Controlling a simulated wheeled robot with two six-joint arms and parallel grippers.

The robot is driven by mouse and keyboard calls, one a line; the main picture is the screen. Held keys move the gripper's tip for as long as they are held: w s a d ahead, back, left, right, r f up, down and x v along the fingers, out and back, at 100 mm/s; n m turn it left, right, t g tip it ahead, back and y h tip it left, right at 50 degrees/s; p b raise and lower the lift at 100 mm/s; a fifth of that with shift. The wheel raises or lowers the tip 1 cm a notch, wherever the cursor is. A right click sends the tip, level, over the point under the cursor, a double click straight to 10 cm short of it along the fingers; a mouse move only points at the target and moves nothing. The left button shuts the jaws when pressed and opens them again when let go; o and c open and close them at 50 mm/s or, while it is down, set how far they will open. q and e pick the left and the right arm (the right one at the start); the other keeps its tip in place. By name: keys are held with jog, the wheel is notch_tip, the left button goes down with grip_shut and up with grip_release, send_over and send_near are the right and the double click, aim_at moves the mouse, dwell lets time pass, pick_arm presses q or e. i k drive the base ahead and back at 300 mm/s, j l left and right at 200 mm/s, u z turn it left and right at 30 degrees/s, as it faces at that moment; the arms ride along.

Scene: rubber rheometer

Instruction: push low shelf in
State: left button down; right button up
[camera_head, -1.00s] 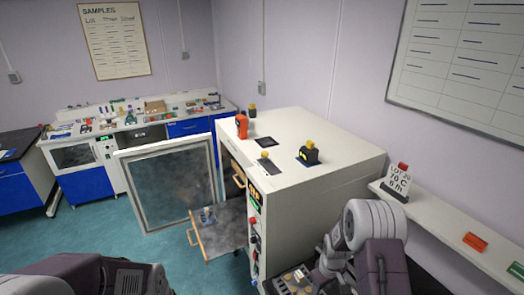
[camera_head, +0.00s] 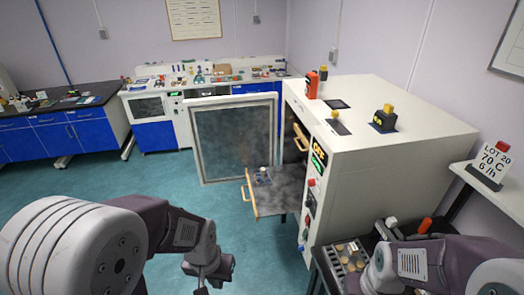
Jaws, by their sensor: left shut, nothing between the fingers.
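The low shelf (camera_head: 272,196) is a dark pulled-out tray with a wooden front bar on the white oven cabinet (camera_head: 400,150). It sticks out to the left of the cabinet, with a small item (camera_head: 263,174) on it. The glazed oven door (camera_head: 236,140) stands open behind the shelf. Another wooden-fronted shelf (camera_head: 300,137) shows higher, inside the opening. My left gripper (camera_head: 203,288) is at the bottom, left of and nearer than the shelf, apart from it, shut and empty. My right arm shows at lower right; its gripper fingers are not clearly visible.
A low table with a tray of several round pieces (camera_head: 352,258) stands at the cabinet's near side. A wall shelf (camera_head: 462,172) with a lot sign (camera_head: 489,165) is at right. Benches line the back. The teal floor (camera_head: 165,190) left of the shelf is clear.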

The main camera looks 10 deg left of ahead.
aim_at(286, 195)
jog(key=j+u, duration=0.2)
jog(key=j, duration=0.55)
jog(key=i+j, duration=0.2)
jog(key=i, duration=0.2)
jog(key=i+j+z, duration=0.1)
jog(key=i, duration=0.35)
jog(key=i+j, duration=0.3)
jog(key=i+l+z, duration=0.05)
jog(key=i, duration=0.05)
